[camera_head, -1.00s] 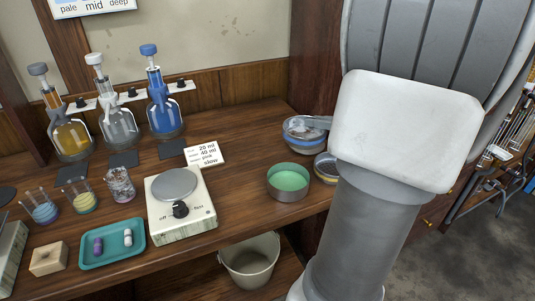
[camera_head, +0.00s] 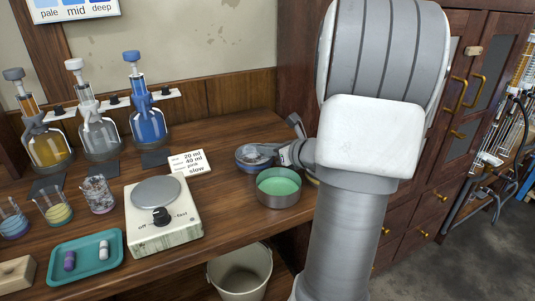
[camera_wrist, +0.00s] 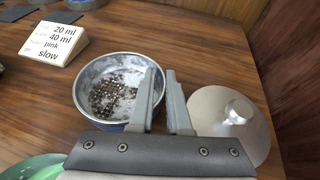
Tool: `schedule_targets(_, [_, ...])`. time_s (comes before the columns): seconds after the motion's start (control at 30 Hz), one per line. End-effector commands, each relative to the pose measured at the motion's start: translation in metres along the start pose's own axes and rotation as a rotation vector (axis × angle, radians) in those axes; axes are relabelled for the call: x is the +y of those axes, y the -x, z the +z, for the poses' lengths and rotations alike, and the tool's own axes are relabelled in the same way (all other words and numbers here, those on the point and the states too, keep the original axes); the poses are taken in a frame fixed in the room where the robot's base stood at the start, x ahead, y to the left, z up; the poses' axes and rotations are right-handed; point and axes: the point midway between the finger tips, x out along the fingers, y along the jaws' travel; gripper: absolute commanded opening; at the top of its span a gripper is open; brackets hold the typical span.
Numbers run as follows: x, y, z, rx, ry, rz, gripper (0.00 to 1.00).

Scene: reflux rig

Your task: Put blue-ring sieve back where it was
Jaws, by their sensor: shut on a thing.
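The blue-ring sieve (camera_head: 250,164) is a round metal pan with a blue band and dark grains on whitish mesh. My gripper (camera_head: 276,153) is shut on the right side of its rim. In the wrist view, my gripper (camera_wrist: 161,74) has one finger inside the sieve (camera_wrist: 88,113) and one outside. The sieve looks level, just behind the green-filled pan (camera_head: 279,198). I cannot tell whether it rests on the bench or hangs slightly above it.
A silver disc with a knob (camera_wrist: 215,115) lies right of my fingers. A white card (camera_head: 189,162) stands to the left, by the stirrer plate (camera_head: 163,222). Flasks (camera_head: 148,122) stand at the back left. A bucket (camera_head: 240,275) is below. The bench behind the sieve is clear.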

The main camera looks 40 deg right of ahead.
Motion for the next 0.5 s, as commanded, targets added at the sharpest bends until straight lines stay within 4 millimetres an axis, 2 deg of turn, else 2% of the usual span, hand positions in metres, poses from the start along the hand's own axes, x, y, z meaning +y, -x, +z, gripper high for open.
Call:
schedule_targets(0.33, [0.0002,-0.0018,-0.004,-0.002,0.001,0.001,0.0])
schedule_targets(0.37, [0.0003,-0.0017,-0.004,-0.001,0.001,0.001,0.17])
schedule_targets(0.5, [0.0002,-0.0012,-0.003,-0.001,0.001,0.001,0.42])
